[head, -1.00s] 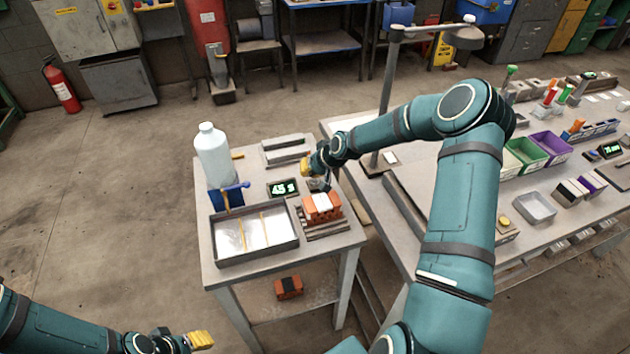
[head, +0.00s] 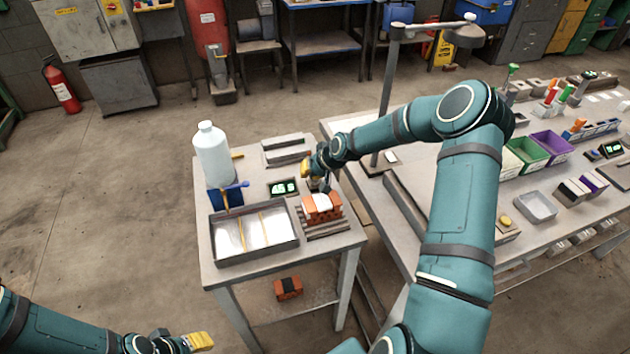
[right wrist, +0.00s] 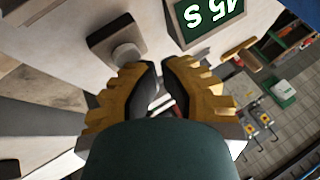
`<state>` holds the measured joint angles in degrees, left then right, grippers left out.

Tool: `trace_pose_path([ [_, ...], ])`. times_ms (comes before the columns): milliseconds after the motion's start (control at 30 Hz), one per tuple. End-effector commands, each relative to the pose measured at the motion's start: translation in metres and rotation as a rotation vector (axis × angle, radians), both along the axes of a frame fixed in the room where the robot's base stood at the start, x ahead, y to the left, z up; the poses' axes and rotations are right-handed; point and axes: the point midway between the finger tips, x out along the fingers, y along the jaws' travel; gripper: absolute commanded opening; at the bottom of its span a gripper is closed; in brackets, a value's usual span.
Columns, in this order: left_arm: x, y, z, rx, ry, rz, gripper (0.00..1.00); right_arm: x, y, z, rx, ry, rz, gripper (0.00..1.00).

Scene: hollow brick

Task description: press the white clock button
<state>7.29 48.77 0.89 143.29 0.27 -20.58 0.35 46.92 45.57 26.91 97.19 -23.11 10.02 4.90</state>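The clock (head: 283,188) is a small dark box with a lit green display, on the small left table; its display reads "45 S" in the right wrist view (right wrist: 208,17). In the head view I cannot make the button out near the gripper. My right gripper (right wrist: 160,78) has its yellow-backed fingers brought together, with nothing seen held. It is beside the button, apart from it in the picture. My left gripper (head: 203,341) is low at the left, its fingers unclear.
An orange hollow brick (head: 322,210) with white on top stands just in front of my right gripper. A metal tray (head: 254,259), a white bottle (head: 212,155) and a blue container (head: 226,198) share the table. A larger workbench (head: 405,222) stands at right.

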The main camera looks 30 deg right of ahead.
Motion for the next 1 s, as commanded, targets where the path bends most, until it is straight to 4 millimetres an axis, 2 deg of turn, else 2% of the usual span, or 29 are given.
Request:
trace_pose_path([
  [1000,0.0001,0.0000,-0.0060,0.000,0.000,0.000,0.47,-0.0002,0.0000,-0.0074,0.001,0.001,0.000,0.00],
])
